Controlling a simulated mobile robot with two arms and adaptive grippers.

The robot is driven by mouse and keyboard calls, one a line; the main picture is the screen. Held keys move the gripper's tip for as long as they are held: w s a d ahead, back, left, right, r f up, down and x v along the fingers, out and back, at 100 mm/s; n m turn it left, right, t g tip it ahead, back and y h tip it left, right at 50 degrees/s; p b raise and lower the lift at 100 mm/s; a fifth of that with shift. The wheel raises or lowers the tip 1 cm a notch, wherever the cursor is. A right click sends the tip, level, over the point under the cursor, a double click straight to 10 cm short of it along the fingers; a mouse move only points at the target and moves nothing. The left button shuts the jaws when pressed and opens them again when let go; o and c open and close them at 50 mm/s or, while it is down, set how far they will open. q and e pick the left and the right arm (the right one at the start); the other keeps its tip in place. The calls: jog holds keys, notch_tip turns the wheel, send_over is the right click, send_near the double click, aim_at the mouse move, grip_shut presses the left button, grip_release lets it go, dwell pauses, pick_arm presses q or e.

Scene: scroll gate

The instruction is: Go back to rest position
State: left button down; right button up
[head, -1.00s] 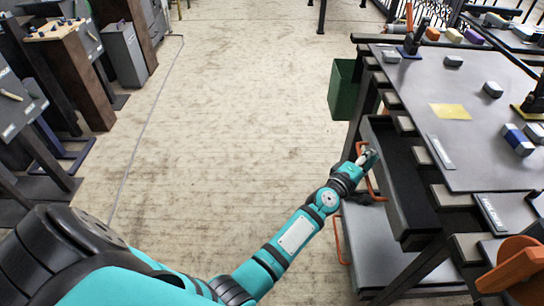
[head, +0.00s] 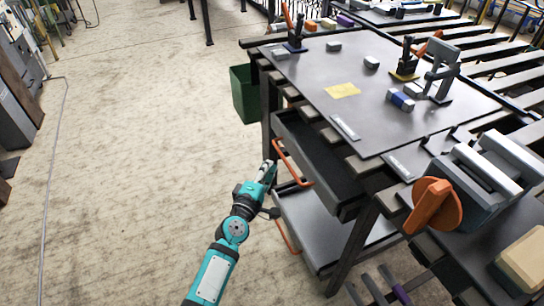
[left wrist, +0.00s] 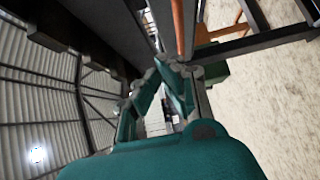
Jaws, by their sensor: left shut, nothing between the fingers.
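My left arm (head: 225,260) comes up from the bottom of the head view. My left gripper (head: 268,168) is shut and empty, beside the orange handle (head: 291,160) of the open drawer (head: 318,155) under the workbench. From this view I cannot tell whether it touches the handle. The left wrist view shows the gripper (left wrist: 172,68) with its fingers together and dark bench parts close by. My right gripper is in neither view.
The workbench top (head: 310,85) carries a yellow sheet (head: 342,90), a blue and white block (head: 400,100) and several grey blocks. A vise with an orange wheel (head: 432,206) stands at the right. A green bin (head: 245,95) hangs at the bench's left. The floor (head: 140,150) left of the bench is clear.

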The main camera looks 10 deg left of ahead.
pick_arm(q)
jog(key=s, duration=0.2)
jog(key=s+a, duration=0.1)
jog(key=shift+s, duration=0.4)
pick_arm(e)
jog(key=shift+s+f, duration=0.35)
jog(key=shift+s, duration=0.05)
